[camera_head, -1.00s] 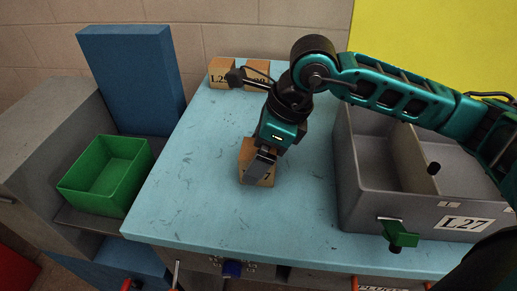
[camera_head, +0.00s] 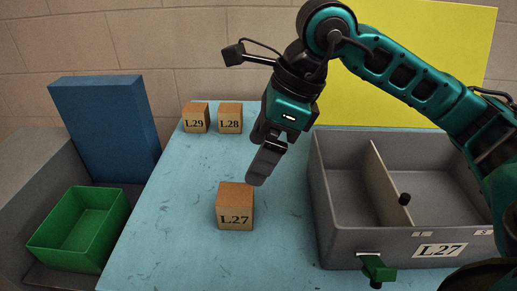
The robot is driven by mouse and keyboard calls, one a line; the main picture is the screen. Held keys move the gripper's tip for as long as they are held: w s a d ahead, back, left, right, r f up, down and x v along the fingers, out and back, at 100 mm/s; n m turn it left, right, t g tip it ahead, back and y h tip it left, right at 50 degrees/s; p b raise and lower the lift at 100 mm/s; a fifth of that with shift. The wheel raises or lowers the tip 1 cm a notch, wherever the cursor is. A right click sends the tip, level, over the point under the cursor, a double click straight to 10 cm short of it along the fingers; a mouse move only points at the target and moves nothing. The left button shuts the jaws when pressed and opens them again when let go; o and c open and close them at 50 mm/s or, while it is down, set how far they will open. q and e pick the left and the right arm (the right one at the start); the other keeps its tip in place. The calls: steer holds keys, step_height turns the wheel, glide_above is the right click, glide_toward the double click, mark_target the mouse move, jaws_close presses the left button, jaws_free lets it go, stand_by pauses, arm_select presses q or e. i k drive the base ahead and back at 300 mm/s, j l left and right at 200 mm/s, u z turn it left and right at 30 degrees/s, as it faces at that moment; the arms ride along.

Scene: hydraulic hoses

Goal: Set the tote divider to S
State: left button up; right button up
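The grey tote (camera_head: 340,247) stands on the right of the table, with a large L27 label on its front. Its upright divider (camera_head: 386,178) runs front to back, with a black knob (camera_head: 404,199) near its front end. Small marks on the front rim lie right of the divider: one too small to read (camera_head: 422,233), and one at the far right that looks like an S (camera_head: 485,232). A green latch or handle (camera_head: 376,268) sticks out from the tote's front. My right gripper (camera_head: 258,180) hangs left of the tote, holding nothing visible; its finger gap is hidden. My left gripper is out of view.
A wooden L27 block (camera_head: 235,206) sits on the blue table (camera_head: 165,225) below my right gripper. The L29 block (camera_head: 196,118) and L28 block (camera_head: 230,118) stand at the back. A green bin (camera_head: 80,232) and blue panel (camera_head: 107,128) are left of the table.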

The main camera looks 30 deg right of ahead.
mark_target(390, 209)
steer(key=k, duration=1)
